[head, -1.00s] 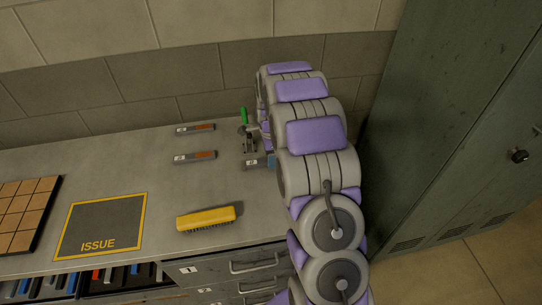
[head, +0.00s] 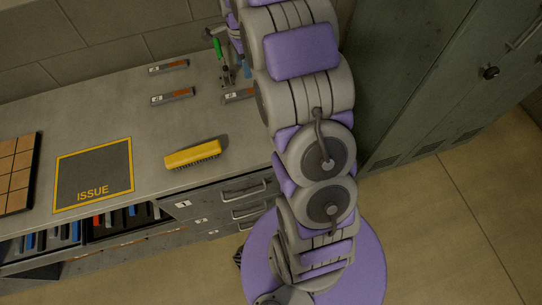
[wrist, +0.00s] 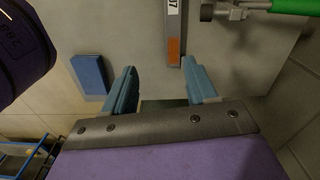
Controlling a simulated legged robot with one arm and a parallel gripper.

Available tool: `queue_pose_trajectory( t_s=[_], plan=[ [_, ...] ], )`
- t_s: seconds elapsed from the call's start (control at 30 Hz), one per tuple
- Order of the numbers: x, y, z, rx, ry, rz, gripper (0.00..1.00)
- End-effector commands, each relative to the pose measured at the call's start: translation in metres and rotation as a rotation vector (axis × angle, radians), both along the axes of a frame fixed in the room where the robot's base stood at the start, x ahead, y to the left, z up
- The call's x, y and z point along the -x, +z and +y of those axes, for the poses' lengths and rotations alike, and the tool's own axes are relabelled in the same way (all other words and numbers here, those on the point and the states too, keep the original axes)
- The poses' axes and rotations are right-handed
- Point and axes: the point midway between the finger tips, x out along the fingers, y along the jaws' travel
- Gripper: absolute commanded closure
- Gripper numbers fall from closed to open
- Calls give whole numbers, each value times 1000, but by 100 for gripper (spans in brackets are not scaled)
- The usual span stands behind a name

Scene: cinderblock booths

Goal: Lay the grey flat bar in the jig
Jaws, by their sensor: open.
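Three grey flat strips with white labels and orange-brown patches show on the bench in the head view: one at the back (head: 168,66), one in front of it (head: 172,96), and one (head: 239,95) partly hidden by my arm. A green-handled clamp (head: 217,50) stands beside the third. I cannot tell which piece is the task's bar or the jig's outline. In the wrist view my gripper (wrist: 162,86) is open and empty, its blue fingers apart. A labelled grey strip (wrist: 174,30) ends just beyond them, nearer the right finger. The clamp's green handle (wrist: 292,6) is at top right.
A yellow brush (head: 193,154) lies near the bench front. The yellow-framed ISSUE mat (head: 94,170) and a tan tiled board (head: 15,175) are at left. A blue block (wrist: 90,75) shows beside my left finger. Green lockers (head: 420,80) stand at right.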

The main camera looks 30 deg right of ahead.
Motion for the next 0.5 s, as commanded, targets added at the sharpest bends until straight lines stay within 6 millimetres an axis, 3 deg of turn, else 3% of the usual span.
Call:
queue_pose_trajectory(
  t_s=[0.2, 0.5],
  plan=[
    [63, 42, 43, -8, 327, 22, 43],
    [167, 75, 95, -42, 806, 57, 43]
  ],
)
